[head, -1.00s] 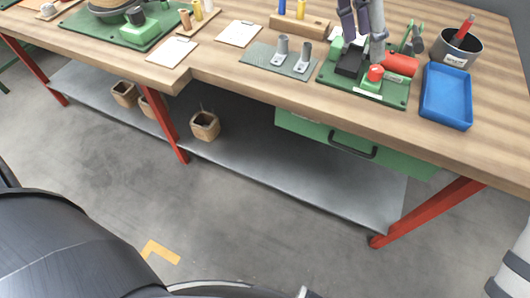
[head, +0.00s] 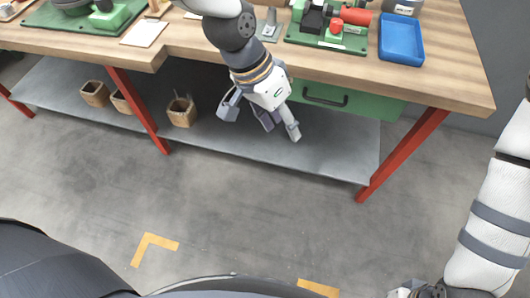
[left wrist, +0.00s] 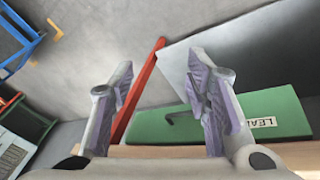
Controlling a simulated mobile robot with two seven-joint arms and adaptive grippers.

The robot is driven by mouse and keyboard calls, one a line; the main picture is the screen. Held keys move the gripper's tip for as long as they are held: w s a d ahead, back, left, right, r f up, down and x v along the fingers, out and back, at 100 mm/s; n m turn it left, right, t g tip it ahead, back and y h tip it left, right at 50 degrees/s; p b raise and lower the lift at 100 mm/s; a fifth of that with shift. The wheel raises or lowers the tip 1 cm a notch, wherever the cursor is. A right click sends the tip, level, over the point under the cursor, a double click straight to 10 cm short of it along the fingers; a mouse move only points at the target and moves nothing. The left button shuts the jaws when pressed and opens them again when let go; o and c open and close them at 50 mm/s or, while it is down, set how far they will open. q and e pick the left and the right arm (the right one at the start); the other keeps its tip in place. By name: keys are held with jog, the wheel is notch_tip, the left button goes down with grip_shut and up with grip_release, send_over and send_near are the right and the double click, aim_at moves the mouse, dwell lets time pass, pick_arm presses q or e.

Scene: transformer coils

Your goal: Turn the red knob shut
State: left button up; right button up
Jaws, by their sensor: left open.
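The red knob (head: 336,24) stands on a green block on a green board (head: 325,42) near the table's front edge. A red cylinder (head: 356,18) lies just behind it. My left gripper (head: 249,113) hangs in front of the table edge, lower than the tabletop and left of the knob, apart from it. In the left wrist view the same gripper (left wrist: 163,68) has its fingers spread with nothing between them, and the knob is not visible there. My right gripper (head: 420,290) is only partly in view at the bottom right; its fingers are hidden.
A blue tray (head: 401,55) stands right of the board. A green drawer (head: 375,103) with a dark handle hangs under the wooden table (head: 463,85). Red legs (head: 402,153) and a grey lower shelf (head: 330,160) are below. The floor in front is clear.

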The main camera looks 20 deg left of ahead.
pick_arm(q)
jog(key=s+a+f+n, duration=0.1)
jog(key=s+a+f, duration=0.1)
jog(key=s+f, duration=0.2)
jog(key=shift+s+f, duration=0.15)
jog(key=shift+f, duration=0.45)
jog(key=shift+d, duration=0.1)
jog(key=s+a+f+n+y, duration=0.1)
jog(key=s+a+f+n, duration=0.1)
jog(key=s, duration=0.5)
jog(key=s+a+f+n+g+y, duration=0.1)
jog(key=s+a+f, duration=0.4)
jog(key=s+a, duration=0.2)
jog(key=s+a+f+n+g+y, duration=0.1)
jog(key=s+a+f, duration=0.3)
jog(key=s, duration=0.5)
jog(key=shift+s+a+n+y, duration=0.2)
jog(key=shift+a+n+y, duration=0.35)
jog(key=shift+n, duration=0.25)
jog(key=shift+o, duration=0.2)
jog(key=shift+w, duration=0.1)
